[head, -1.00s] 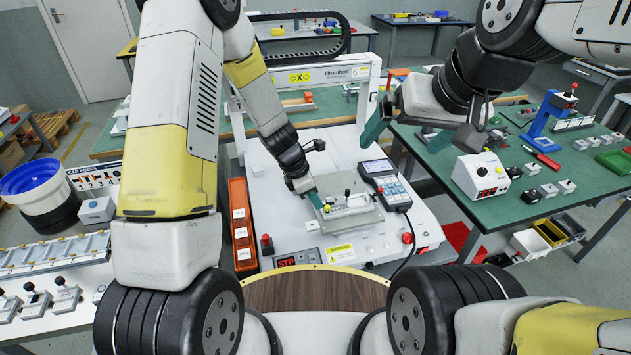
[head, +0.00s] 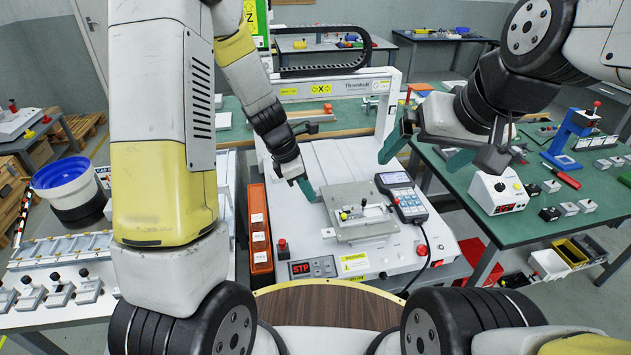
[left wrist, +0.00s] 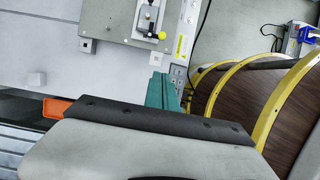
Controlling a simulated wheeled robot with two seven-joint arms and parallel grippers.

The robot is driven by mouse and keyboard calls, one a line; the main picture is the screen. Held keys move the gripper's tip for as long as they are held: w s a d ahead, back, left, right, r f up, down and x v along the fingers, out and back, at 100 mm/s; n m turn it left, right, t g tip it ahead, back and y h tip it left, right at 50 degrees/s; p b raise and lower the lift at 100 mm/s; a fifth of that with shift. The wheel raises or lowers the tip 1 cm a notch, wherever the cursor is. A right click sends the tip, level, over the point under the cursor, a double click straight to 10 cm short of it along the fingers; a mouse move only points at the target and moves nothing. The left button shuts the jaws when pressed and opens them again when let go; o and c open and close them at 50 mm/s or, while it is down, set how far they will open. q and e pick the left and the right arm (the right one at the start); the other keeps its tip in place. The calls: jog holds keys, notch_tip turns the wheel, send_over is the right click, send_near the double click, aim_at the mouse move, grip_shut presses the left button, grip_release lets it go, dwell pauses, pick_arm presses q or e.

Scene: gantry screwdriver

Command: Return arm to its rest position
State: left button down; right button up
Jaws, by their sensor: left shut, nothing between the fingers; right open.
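My left gripper (head: 308,190) is shut and empty, with green fingertips, just left of the metal fixture plate (head: 358,212) on the white gantry screwdriver machine (head: 320,160). In the left wrist view its green fingers (left wrist: 160,92) are together, near the plate (left wrist: 130,22) with its small clamp (left wrist: 150,14). They appear above the machine's surface and apart from the plate. My right gripper (head: 425,152) is open and empty, raised in front of the machine's right post, above the gap toward the green table.
A handheld controller (head: 402,195) lies right of the plate. A red button (head: 421,249) and a STP display (head: 312,267) sit at the front. An orange bin (head: 259,230) stands left. The green-topped table (head: 465,185) at right holds a white device (head: 497,192).

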pick_arm(q)
jog(key=shift+r, duration=0.1)
jog(key=s+a+r+m+t+y, duration=0.1)
jog(key=s+a+r+m, duration=0.3)
jog(key=s+r+m, duration=0.5)
jog(key=s+a+r+m+t+y, duration=0.1)
jog(key=s+a+r+m+t, duration=0.3)
jog(key=s+r+m, duration=0.6)
notch_tip(320, 180, up, 5)
jog(key=shift+a+f+m, duration=0.15)
jog(key=shift+a+m, duration=0.15)
jog(key=shift+m, duration=0.9)
